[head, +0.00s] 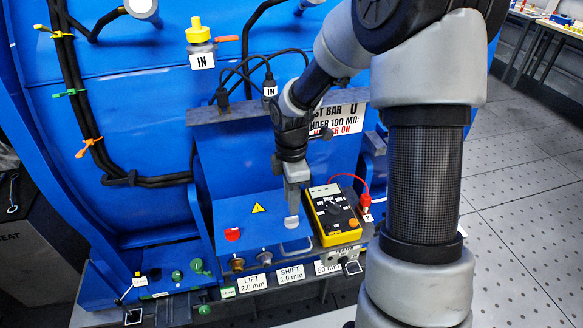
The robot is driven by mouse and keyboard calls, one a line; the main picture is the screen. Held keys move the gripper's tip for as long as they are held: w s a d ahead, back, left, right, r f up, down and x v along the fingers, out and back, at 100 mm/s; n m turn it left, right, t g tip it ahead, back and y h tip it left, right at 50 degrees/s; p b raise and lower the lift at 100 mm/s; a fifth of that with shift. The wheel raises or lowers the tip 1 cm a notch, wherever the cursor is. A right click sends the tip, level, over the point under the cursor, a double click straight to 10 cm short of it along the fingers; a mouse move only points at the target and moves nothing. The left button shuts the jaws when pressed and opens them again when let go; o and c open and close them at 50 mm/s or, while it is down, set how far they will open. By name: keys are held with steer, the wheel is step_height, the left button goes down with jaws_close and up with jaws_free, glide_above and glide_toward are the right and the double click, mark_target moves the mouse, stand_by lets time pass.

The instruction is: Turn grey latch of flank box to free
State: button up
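The flank box (258,222) is the blue box low on the blue motor housing, with a yellow warning triangle on its sloped lid. A red latch (232,235) sits on its left part. The grey latch (291,222) is a small light-grey piece on its right part, partly covered by my gripper. My gripper (292,207) points down with its tips right at the grey latch. I cannot tell from this angle whether they touch or grip it. The fingers show as one narrow grey shape, so their gap is hidden.
A yellow multimeter (334,214) stands close to the right of my gripper, with a red lead to a red clip (366,203). Black cables (262,70) hang above. Open floor lies right.

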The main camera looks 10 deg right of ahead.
mark_target(292, 218)
step_height(292, 218, up, 12)
steer(key=shift+f+p, duration=0.25)
steer(key=shift+p, duration=0.15)
steer(key=s+a+r+m+t+p, duration=0.1)
steer(key=s+r+m+t, duration=0.2)
steer(key=s+r+m, duration=0.9)
steer(key=s+r+m+t, duration=0.2)
steer(key=s+m, duration=0.4)
steer(key=s, duration=0.1)
steer(key=shift+d+r+t+p, duration=0.15)
steer(key=shift+d+t+p, duration=0.15)
steer(key=shift+d+p, duration=0.15)
steer(key=shift+c, duration=0.2)
